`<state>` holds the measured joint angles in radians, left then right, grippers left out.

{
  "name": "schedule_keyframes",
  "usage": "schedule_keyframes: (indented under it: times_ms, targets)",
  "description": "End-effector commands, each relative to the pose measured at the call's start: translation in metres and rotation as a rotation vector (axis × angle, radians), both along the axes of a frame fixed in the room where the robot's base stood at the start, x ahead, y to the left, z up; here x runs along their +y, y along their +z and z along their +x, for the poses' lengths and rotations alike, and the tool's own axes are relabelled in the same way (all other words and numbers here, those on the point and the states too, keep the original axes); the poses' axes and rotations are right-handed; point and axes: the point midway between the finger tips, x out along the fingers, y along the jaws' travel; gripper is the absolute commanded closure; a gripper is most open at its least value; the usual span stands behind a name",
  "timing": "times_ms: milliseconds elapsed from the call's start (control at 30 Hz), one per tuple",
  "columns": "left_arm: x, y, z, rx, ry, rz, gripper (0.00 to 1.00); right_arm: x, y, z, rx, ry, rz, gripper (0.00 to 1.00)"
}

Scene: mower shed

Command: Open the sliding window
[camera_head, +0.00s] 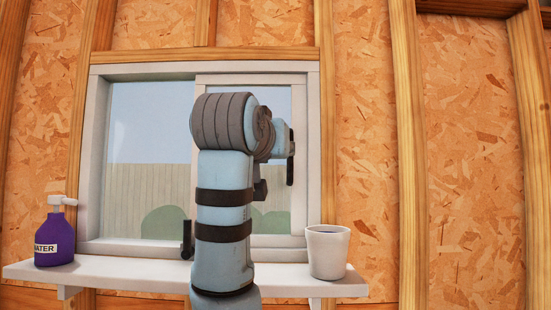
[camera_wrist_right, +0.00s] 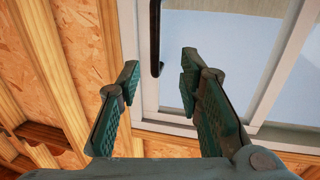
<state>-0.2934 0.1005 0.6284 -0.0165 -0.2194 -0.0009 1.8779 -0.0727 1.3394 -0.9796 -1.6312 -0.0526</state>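The window (camera_head: 150,150) fills the middle of the head view. Its white-framed right pane (camera_head: 245,79) sits against the right side of the frame, partly hidden by my right arm. A dark upright handle (camera_head: 290,158) shows at that pane's right edge, beside my wrist. In the right wrist view, the black handle (camera_wrist_right: 155,38) stands on the white frame, in line with the gap between my fingers. My right gripper (camera_wrist_right: 160,75) is open with its fingers apart. I cannot tell whether the handle is between them. My left gripper is not in view.
A white sill (camera_head: 120,273) runs below the window. A purple pump bottle (camera_head: 54,240) stands at its left end, and a white cup (camera_head: 327,251) at its right. A small dark object (camera_head: 187,240) shows left of my arm; I cannot tell what it is.

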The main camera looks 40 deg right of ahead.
Motion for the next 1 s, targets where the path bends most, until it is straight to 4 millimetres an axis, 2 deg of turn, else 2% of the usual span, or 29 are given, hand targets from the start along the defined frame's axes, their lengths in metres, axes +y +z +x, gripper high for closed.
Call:
schedule_keyframes:
  times_ms: [167,300,500,633,867,900,1000]
  targets:
    - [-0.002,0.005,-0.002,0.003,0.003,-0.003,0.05,-0.027,0.001,0.029,0.004,0.009,0.000,0.67]
    - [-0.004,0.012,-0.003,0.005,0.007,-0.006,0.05,-0.057,0.001,0.056,0.005,0.013,0.002,0.67]
    - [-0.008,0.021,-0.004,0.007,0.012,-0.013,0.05,-0.088,0.001,0.080,0.003,0.012,0.001,0.67]
    - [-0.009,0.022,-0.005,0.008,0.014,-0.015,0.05,-0.097,0.000,0.086,0.000,0.013,0.000,0.67]
    - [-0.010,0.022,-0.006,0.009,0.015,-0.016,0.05,-0.099,-0.001,0.087,-0.001,0.013,-0.001,0.67]
    - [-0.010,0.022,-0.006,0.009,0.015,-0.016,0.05,-0.099,-0.001,0.087,-0.001,0.013,-0.001,0.69]
    - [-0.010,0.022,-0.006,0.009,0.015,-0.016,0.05,-0.099,-0.001,0.087,-0.001,0.012,-0.001,0.84]
